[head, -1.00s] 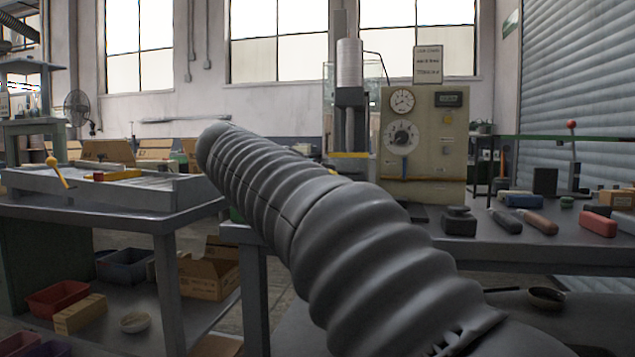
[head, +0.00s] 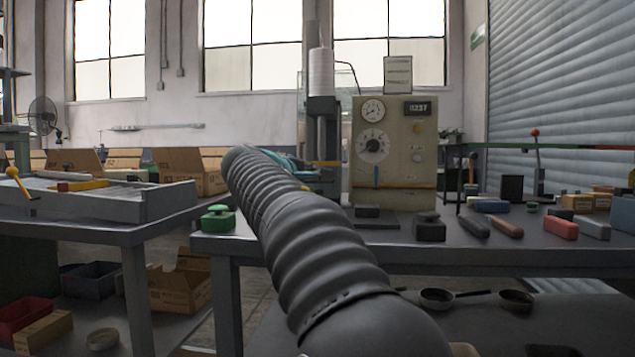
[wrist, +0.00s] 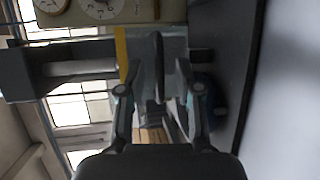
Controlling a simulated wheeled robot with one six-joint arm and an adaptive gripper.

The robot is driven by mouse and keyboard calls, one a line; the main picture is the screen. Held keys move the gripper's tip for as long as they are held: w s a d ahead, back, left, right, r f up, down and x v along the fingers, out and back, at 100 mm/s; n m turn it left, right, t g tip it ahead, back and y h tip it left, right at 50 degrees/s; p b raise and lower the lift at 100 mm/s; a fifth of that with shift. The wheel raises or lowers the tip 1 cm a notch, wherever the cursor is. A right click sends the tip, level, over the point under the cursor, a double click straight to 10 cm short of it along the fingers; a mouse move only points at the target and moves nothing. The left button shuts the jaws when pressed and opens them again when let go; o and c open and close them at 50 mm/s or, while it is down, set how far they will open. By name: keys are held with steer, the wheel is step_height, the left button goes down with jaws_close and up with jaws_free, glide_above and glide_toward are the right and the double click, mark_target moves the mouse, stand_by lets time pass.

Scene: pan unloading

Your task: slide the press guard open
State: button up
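The press (head: 322,120) stands on the far bench, left of a beige control box (head: 395,150). Its clear guard (head: 302,115) shows only as a faint panel around the column. My sleeved arm reaches toward the press and hides its lower part; the gripper is mostly hidden behind the sleeve in the head view. In the wrist view, turned sideways, my gripper (wrist: 153,80) has its two fingers apart. A dark upright bar (wrist: 158,55), perhaps the guard's handle, shows between them. I cannot tell whether the fingers touch it. The press's yellow strip (wrist: 122,55) lies left of it.
A dark block (head: 428,228) and several tools lie on the bench to the right. A grey tray (head: 110,195) lies on the left table. Small pans (head: 437,298) sit on a lower surface in front.

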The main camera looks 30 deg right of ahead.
steer(key=shift+x, duration=0.9)
jaws_close()
